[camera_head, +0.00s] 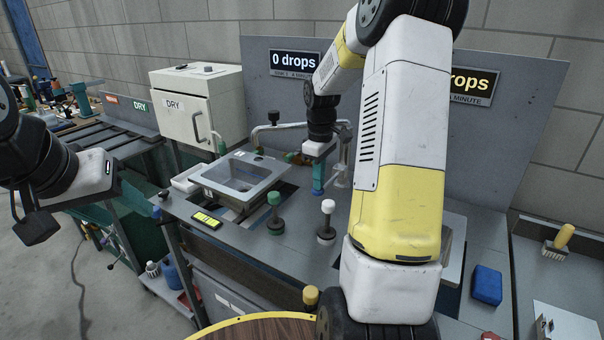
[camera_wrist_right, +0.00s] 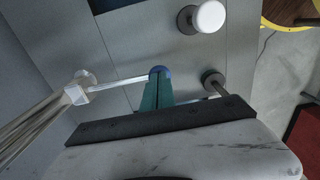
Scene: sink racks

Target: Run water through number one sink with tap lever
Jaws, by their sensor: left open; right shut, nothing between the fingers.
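A sign (camera_head: 294,64) above reads "0 drops". My right gripper (camera_head: 318,190) points down, right of this sink, with its teal fingers shut and empty. In the right wrist view the blue fingertips (camera_wrist_right: 159,72) are beside a thin pale bar (camera_wrist_right: 118,83); I cannot tell whether they touch. My left gripper (camera_head: 92,182) is open, at the far left, away from the sink.
A green-knobbed post (camera_head: 274,198) and a white-knobbed post (camera_head: 327,206) stand on the counter. My right arm hides much of the second sink (camera_head: 455,245). A blue block (camera_head: 487,285) and brush (camera_head: 560,241) lie right. A white cabinet (camera_head: 196,100) stands behind left.

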